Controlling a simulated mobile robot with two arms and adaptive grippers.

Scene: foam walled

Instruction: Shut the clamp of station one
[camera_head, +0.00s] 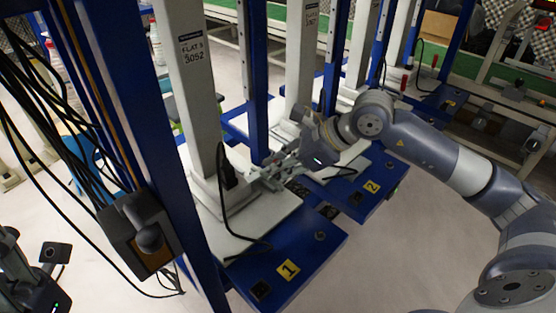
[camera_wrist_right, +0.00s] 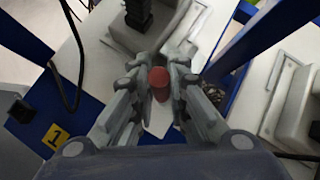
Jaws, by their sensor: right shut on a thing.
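Station one is the blue base plate (camera_head: 325,252) with the yellow "1" label (camera_head: 288,270) and a white board, beside a grey post marked 3052. My right gripper (camera_head: 266,177) reaches in from the right over the board's right edge. In the right wrist view, its fingers (camera_wrist_right: 160,88) are closed around the red handle tip (camera_wrist_right: 160,78) of the clamp. The rest of the clamp is hidden by the fingers, and the head view does not show the handle clearly. My left gripper (camera_head: 32,247) is at the lower left, empty, with its fingers apart, far from the clamp.
Blue uprights stand near the gripper. The floor in front is clear.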

